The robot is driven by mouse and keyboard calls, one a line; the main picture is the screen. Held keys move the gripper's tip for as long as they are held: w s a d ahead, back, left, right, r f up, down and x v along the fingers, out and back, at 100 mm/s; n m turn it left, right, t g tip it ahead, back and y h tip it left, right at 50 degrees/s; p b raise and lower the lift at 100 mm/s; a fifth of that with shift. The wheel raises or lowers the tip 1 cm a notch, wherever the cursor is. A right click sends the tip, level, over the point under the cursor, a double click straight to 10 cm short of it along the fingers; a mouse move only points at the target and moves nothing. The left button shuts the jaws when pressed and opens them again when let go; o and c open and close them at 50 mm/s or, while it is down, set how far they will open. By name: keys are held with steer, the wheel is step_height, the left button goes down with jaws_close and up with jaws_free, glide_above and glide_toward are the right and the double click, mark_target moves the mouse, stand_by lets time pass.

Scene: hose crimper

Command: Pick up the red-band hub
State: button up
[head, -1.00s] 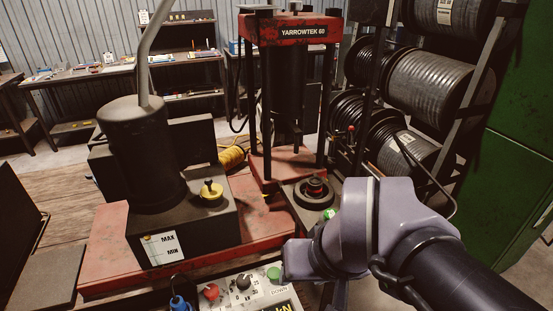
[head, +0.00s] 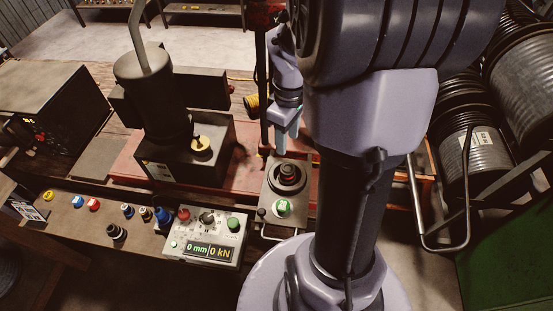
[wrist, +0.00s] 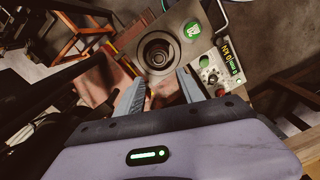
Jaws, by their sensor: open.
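My gripper (head: 286,137) is open and empty, pointing down behind and above a dark, stepped round piece (head: 289,174). That piece sits on a flat metal plate (head: 271,203) at the press front and has a faint reddish tinge around its top. It may be the red-band hub, but the band is not clear. In the wrist view the round piece (wrist: 158,52) shows from above as dark rings, beyond my two spread fingers (wrist: 160,80) and apart from them. A small red piece (head: 93,204) lies on the bench at the left.
A control box (head: 205,240) with knobs and a display stands left of the plate. A green button (head: 282,208) is at the plate's front. The dark pump unit (head: 185,150) stands at the left. Several small coloured pieces line the bench. Hose reels (head: 465,150) are at the right.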

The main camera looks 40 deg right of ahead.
mark_target(288, 169)
steer(key=f, duration=0.7)
steer(key=f+b, duration=0.1)
steer(key=f, duration=0.6)
steer(key=shift+s+d+b, duration=0.15)
steer(key=shift+d+b, duration=0.05)
steer(key=shift+b, duration=0.1)
steer(key=shift+r, duration=0.1)
steer(key=shift+a, duration=0.1)
steer(key=shift+c, duration=0.5)
jaws_close()
